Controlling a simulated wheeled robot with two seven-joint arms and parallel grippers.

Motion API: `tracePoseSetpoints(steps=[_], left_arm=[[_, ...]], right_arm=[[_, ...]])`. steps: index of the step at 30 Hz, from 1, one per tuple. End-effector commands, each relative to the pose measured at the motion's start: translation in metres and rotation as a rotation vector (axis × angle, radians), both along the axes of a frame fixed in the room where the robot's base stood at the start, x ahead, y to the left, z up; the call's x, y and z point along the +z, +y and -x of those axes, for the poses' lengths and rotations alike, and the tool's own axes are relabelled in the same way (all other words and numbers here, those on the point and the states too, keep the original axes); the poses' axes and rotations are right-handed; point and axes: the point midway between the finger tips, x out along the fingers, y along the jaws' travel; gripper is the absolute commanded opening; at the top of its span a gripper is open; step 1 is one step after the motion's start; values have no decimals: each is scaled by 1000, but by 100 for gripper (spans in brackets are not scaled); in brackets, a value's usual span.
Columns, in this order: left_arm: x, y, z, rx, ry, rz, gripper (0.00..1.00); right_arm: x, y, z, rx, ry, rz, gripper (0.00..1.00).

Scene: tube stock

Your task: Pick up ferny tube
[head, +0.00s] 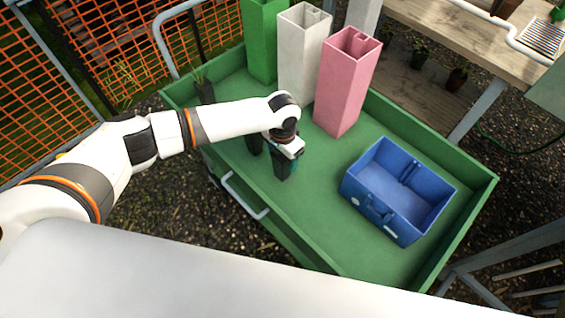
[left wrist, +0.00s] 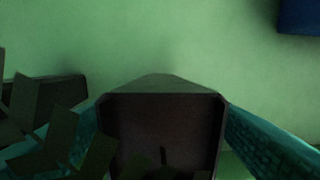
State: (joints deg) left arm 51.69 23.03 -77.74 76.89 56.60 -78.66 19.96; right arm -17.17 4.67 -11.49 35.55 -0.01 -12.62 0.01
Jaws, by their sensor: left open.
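My left gripper (head: 285,160) is low inside the green tray, pointing down. In the left wrist view its teal fingers (left wrist: 160,142) are open on either side of a dark square tube (left wrist: 160,98); I cannot tell whether they touch it. A small dark stem shows inside that tube. Another dark tube (left wrist: 68,88) stands to the left, with broad dull-green leaves (left wrist: 35,108) beside it and over the left finger. In the head view a dark tube with upright leaves (head: 204,88) stands at the tray's back left corner. I cannot tell which plant is the ferny one.
The green tray (head: 395,262) holds a blue crate (head: 365,192) at right, which looks empty. Tall square green (head: 262,45), white (head: 300,60) and pink (head: 342,85) tubes stand along its back edge. The tray floor between gripper and crate is clear. A wooden bench (head: 435,20) stands behind.

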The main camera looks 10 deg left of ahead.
Motion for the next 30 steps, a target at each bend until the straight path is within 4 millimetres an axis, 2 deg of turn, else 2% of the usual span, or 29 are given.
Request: tracePoseSetpoints(steps=[4, 12, 21, 22, 30], left_arm=[[-17, -1, 0, -2, 1, 1, 70], [-20, -1, 1, -2, -1, 1, 70], [-20, -1, 1, -1, -1, 1, 21], [-19, -1, 0, -1, -1, 1, 18], [-14, -1, 0, -2, -2, 2, 18]], right_arm=[[-2, 0, 0, 0, 0, 0, 28], [-2, 0, 0, -1, 0, 0, 28], [-2, 0, 0, -1, 0, 0, 28], [-2, 0, 0, -1, 0, 0, 28], [-1, 0, 0, -1, 0, 0, 28]])
